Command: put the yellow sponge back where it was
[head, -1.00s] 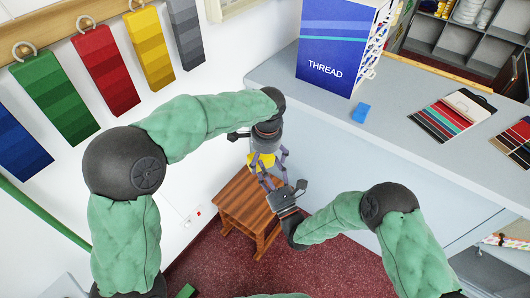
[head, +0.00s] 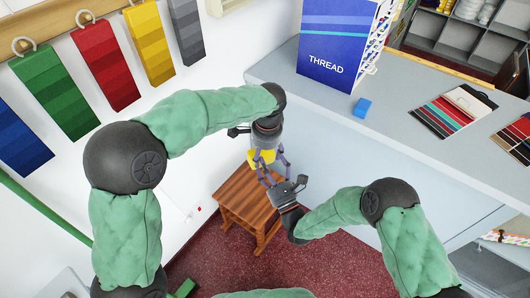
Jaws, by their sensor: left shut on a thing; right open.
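The yellow sponge (head: 262,157) is in the head view, near the middle, above the far end of a brown wooden stool (head: 252,194). My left gripper (head: 264,158) reaches down from above and is shut on the sponge, with its fingers partly covering it. My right gripper (head: 272,174) is open, just below and right of the sponge, its fingers pointing up toward it. The two grippers overlap closely in the picture, and I cannot tell whether the right one touches the sponge.
A grey counter (head: 418,160) on the right holds a blue THREAD box (head: 336,45), a small blue block (head: 362,107) and colour cards (head: 452,110). Coloured swatches (head: 105,65) hang on the left wall. Dark red floor (head: 330,268) surrounds the stool.

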